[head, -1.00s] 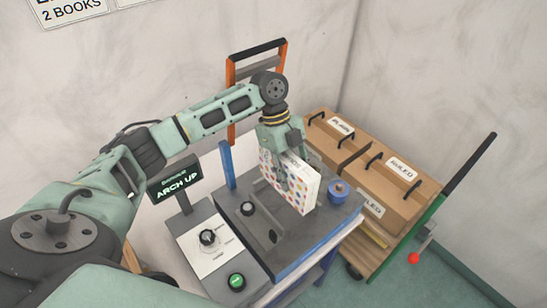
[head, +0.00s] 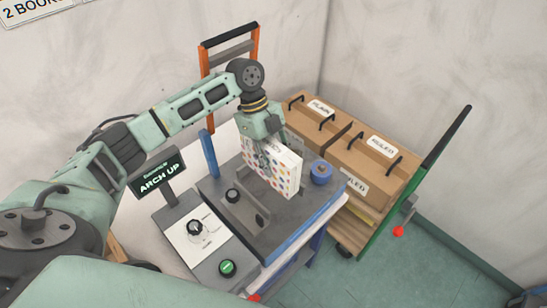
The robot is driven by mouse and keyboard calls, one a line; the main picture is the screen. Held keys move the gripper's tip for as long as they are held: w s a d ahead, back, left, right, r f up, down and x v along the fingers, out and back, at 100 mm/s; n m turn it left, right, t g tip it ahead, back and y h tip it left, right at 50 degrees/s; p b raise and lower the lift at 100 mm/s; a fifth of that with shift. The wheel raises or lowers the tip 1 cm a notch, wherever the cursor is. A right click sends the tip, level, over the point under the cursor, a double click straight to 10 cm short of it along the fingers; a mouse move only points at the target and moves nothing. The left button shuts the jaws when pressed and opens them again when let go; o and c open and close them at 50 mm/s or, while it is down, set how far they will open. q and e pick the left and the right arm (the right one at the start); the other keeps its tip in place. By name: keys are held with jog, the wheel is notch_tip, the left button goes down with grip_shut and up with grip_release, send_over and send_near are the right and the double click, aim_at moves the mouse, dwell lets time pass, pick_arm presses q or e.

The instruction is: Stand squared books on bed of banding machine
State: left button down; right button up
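The books (head: 273,167), a white block with coloured dots on its cover, stand upright over the dark bed of the banding machine (head: 230,195). My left gripper (head: 262,150) reaches down from above with its fingers on either side of the books, shut on them. I cannot tell whether their lower edge touches the bed. The machine's display (head: 158,178) reads "ARCH UP". My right gripper is not in view.
A blue roll (head: 321,173) sits on the bed's right side. A cart with cardboard boxes (head: 365,155) stands to the right, with open floor (head: 430,260) beyond.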

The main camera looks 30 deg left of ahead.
pick_arm(q)
jog(key=shift+f+b, duration=1.45)
jog(key=shift+f, duration=1.35)
jog(key=shift+w+f+b, duration=0.1)
jog(key=shift+f+b, duration=0.85)
jog(key=shift+f, duration=0.9)
jog(key=c, duration=1.1)
grip_release()
jog(key=shift+f, duration=0.15)
notch_tip(320, 180, up, 10)
jog(key=shift+r, duration=0.15)
